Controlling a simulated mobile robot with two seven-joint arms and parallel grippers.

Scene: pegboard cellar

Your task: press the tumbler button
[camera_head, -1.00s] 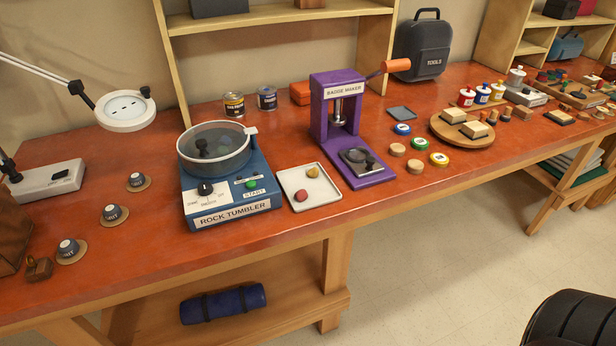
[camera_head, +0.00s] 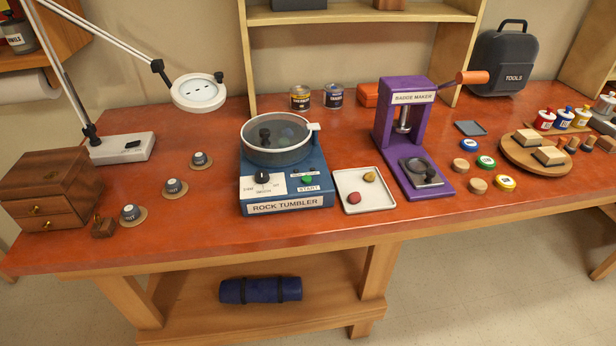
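The rock tumbler (camera_head: 288,206) is a blue box labelled ROCK TUMBLER, standing on the red-brown bench left of the middle. A round clear-walled drum (camera_head: 278,140) with dark contents sits on top. Its sloped front has a white panel with a black dial (camera_head: 262,178). A green button (camera_head: 307,179) sits to the right of the dial, above the START label. Neither of my grippers is in view, and nothing covers the button.
A white tray (camera_head: 377,203) with a red and a yellow stone lies right of the tumbler. The purple badge maker (camera_head: 383,125) stands beyond it. A lamp (camera_head: 199,92) overhangs the left side. Several small grey cups on round bases lie left. Bench front is clear.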

